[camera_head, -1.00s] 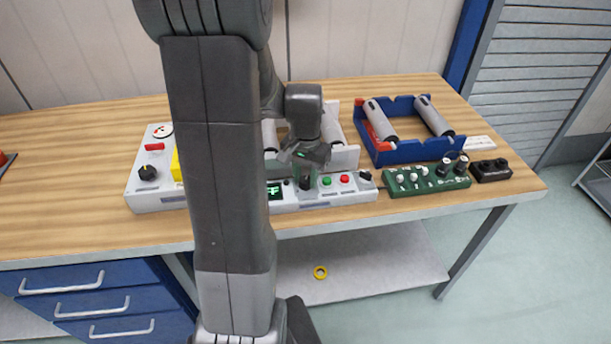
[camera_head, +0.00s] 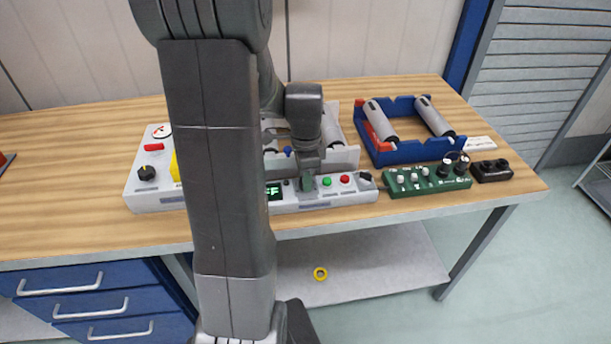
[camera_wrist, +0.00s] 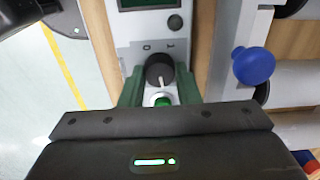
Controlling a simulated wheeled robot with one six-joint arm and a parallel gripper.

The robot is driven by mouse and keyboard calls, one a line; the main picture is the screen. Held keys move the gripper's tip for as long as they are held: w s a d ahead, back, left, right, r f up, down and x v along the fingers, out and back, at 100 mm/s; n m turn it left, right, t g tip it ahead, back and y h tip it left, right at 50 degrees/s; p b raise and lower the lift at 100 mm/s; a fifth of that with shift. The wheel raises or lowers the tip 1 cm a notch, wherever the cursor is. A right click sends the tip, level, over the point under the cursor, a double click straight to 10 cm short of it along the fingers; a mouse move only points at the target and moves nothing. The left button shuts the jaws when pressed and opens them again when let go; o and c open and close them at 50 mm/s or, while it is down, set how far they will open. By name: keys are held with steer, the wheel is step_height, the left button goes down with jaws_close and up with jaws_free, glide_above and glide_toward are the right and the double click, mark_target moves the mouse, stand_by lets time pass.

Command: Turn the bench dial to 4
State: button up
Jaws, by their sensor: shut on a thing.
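My gripper (camera_head: 306,184) is low over the white control panel (camera_head: 335,193) on the bench. In the wrist view its green fingers (camera_wrist: 160,88) stand on either side of a black knob (camera_wrist: 160,70) and are shut on it. Two small marks show on the panel beside this knob; I cannot read a 4 there. A green button (camera_wrist: 163,101) shows between the fingers, and a dark display (camera_wrist: 150,3) lies at the top. In the head view the display (camera_head: 274,192) shows green characters, partly hidden by my arm. Another black dial (camera_head: 147,173) is on the white unit at left.
A red button (camera_head: 345,179) and another black knob (camera_head: 365,177) are on the panel's right. A green box with knobs (camera_head: 425,188) stands further right. A blue cradle with rollers (camera_head: 405,155) is behind. A blue ball handle (camera_wrist: 253,65) is close to my gripper.

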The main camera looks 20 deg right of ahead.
steer(key=m, duration=0.3)
steer(key=shift+m, duration=2.3)
steer(key=o, duration=1)
steer(key=shift+c, duration=0.2)
steer(key=shift+r, duration=0.1)
step_height(320, 180, up, 14)
steer(key=shift+f, duration=0.25)
